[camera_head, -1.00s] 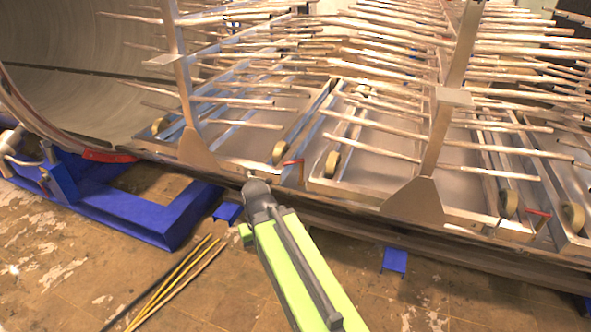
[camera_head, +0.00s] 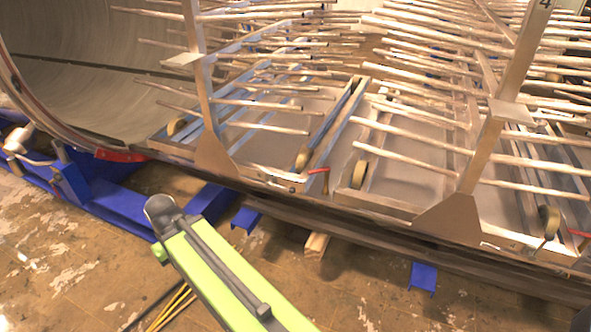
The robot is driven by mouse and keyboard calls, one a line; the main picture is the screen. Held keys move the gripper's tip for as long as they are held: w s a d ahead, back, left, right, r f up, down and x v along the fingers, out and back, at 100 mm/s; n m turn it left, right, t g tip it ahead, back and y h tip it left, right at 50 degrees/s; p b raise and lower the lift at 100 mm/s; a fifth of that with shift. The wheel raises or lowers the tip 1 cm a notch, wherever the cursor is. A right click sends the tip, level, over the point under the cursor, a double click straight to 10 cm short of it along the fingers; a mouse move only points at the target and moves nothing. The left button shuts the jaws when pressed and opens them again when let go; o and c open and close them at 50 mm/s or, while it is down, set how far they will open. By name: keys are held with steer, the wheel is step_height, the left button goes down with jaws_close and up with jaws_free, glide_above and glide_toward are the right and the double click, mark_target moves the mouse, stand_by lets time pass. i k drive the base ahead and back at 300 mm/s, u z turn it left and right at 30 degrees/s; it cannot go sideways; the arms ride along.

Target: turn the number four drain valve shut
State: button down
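A post on the right (camera_head: 497,125) bears the number 4 at its top. A small valve with a red handle (camera_head: 580,235) sits on the front edge of the tray right of this post, at the right picture edge. Another red-handled valve (camera_head: 318,171) is on the front edge between the two posts. I cannot tell from any label which valve is number four. My green arm reaches up from the bottom, and my gripper (camera_head: 160,207) is at its grey end, left of and apart from both valves. Its fingers cannot be made out.
Racks of many pale rods (camera_head: 440,60) jut out above the trays. A blue support frame (camera_head: 110,205) stands at left, with a curved chamber wall (camera_head: 80,45) behind. Blue brackets (camera_head: 423,278) and a wooden block (camera_head: 316,244) lie under the dark rail. Yellow rods (camera_head: 175,308) lie on the floor.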

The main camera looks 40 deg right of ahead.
mark_target(326, 169)
steer(key=u, duration=0.15)
steer(key=i, duration=0.75)
steer(key=z, duration=0.6)
steer(key=i, duration=0.6)
steer(key=z, duration=0.45)
